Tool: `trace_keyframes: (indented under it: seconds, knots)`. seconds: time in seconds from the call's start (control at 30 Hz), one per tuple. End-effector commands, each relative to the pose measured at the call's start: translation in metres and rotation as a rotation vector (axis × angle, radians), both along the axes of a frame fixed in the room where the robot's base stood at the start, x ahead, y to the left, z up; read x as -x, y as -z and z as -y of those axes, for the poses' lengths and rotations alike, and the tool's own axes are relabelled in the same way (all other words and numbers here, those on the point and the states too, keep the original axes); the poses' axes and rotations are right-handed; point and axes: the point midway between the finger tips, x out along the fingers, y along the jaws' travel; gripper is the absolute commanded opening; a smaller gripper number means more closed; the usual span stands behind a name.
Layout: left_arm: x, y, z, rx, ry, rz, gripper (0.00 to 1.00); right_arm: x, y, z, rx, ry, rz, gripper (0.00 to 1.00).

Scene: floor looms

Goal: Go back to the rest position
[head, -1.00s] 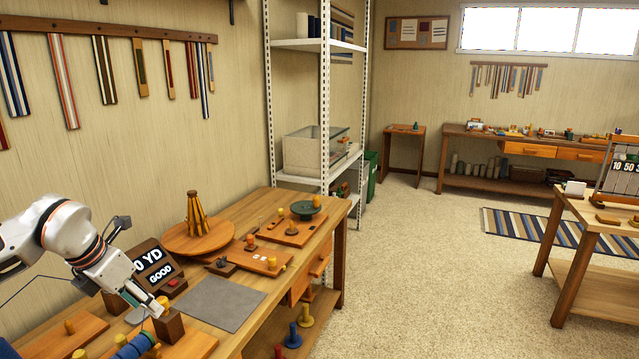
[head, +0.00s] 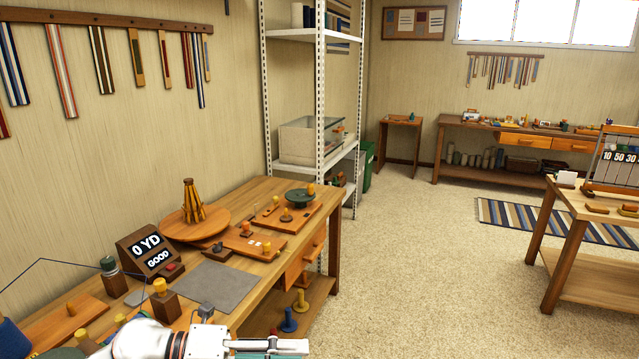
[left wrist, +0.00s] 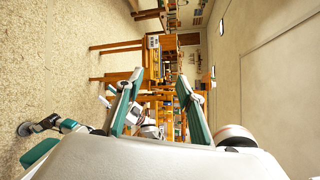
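My left arm enters along the bottom left of the head view. Its left gripper (head: 298,348) points right, low in front of the workbench (head: 333,230) edge. In the left wrist view the gripper (left wrist: 157,80) has its two teal-lined fingers wide apart, with nothing between them. My right gripper cannot be made out in the head view. White and dark arm-like parts show beyond and left of the fingers in the left wrist view, but I cannot tell what they are.
The bench holds a display (head: 150,250) reading "0 YD GOOD", a grey mat (head: 217,286), a round board with a yellow cone (head: 193,203), and peg boards. Metal shelving (head: 322,130) stands behind. A second table (head: 590,205) is at right. Carpet between is clear.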

Motion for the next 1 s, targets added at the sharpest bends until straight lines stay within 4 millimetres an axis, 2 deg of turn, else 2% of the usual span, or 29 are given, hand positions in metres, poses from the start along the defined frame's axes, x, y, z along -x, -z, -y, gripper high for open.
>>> trace_keyframes:
  seconds: [0.07, 0.17, 0.27, 0.33, 0.47, 0.57, 0.6, 0.7, 0.8, 0.9, 1.0]
  knots:
    - [0.005, -0.006, 0.014, 0.173, -0.078, -0.11, 0.38, 0.001, 0.001, 0.0, 0.001, 0.0, -0.002, 0.4]
    - [-0.001, -0.01, 0.014, 0.371, -0.211, -0.256, 0.38, 0.001, 0.002, 0.001, 0.002, -0.001, -0.005, 0.4]
    - [-0.011, -0.001, 0.0, 0.547, -0.37, -0.422, 0.38, 0.002, 0.004, 0.001, 0.004, -0.002, -0.006, 0.4]
    - [-0.017, 0.016, -0.015, 0.654, -0.493, -0.546, 0.38, 0.002, 0.004, 0.002, 0.004, -0.002, -0.007, 0.4]
    - [-0.018, 0.07, -0.054, 0.818, -0.746, -0.798, 0.38, 0.002, 0.004, 0.002, 0.006, -0.002, -0.008, 0.4]
    - [-0.002, 0.128, -0.085, 0.906, -0.954, -1.001, 0.38, 0.002, 0.004, 0.002, 0.006, -0.002, -0.008, 0.4]
    - [0.008, 0.151, -0.096, 0.932, -1.031, -1.079, 0.38, 0.002, 0.004, 0.002, 0.005, -0.002, -0.007, 0.4]
    - [0.041, 0.205, -0.119, 0.976, -1.203, -1.256, 0.38, 0.002, 0.004, 0.002, 0.005, -0.002, -0.007, 0.4]
    - [0.076, 0.248, -0.133, 0.996, -1.342, -1.4, 0.38, 0.002, 0.003, 0.002, 0.006, -0.002, -0.005, 0.4]
    - [0.106, 0.276, -0.141, 1.004, -1.438, -1.504, 0.38, 0.001, 0.002, 0.002, 0.004, -0.002, -0.003, 0.4]
    - [0.125, 0.293, -0.146, 1.006, -1.495, -1.567, 0.38, 0.001, 0.001, 0.002, 0.004, -0.002, -0.001, 0.4]
